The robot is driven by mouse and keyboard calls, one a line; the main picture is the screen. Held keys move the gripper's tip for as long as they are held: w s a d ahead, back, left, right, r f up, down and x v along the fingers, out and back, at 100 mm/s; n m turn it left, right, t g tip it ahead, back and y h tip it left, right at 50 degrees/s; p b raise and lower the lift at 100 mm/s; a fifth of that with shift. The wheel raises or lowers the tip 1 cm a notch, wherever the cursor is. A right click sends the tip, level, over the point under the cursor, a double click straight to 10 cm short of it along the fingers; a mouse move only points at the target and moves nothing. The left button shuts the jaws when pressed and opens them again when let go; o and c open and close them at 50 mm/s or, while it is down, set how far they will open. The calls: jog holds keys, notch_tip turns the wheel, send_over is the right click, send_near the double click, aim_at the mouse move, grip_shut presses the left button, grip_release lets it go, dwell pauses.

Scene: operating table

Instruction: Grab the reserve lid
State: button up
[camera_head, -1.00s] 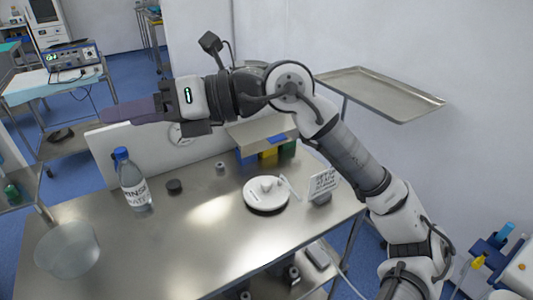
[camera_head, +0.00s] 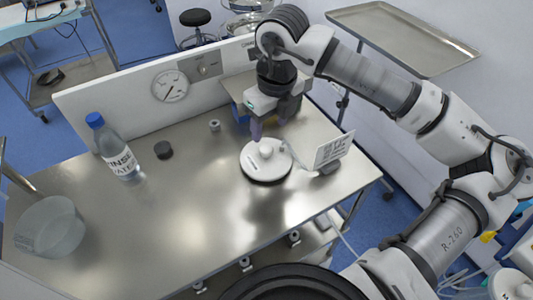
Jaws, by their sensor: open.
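A white round lid with a knob (camera_head: 265,158) lies on the steel table, right of the middle, with a dark rim showing under its edge. I cannot read whether it is labelled as the reserve lid. A small dark round cap (camera_head: 163,150) lies further left, beside the bottle. My gripper (camera_head: 270,124) points down just behind the white lid, above the table and apart from the lid. Its dark purple fingers are open and hold nothing visible. It partly hides the shelf and coloured blocks behind.
A blue-capped rinse bottle (camera_head: 117,155) and a clear bowl (camera_head: 50,228) stand at the left. A small sign (camera_head: 332,150) stands close right of the lid. A small metal piece (camera_head: 214,125) and a white panel with a gauge (camera_head: 125,92) are behind. The front middle of the table is clear.

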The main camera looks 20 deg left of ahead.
aim_at(266, 148)
jog(key=f+p, duration=0.1)
jog(key=f, duration=0.4)
jog(key=a+f+p, duration=0.1)
jog(key=f, duration=0.2)
jog(key=shift+w+f+p, duration=0.1)
jog(key=shift+w+p, duration=0.2)
jog(key=shift+w, duration=0.1)
grip_shut()
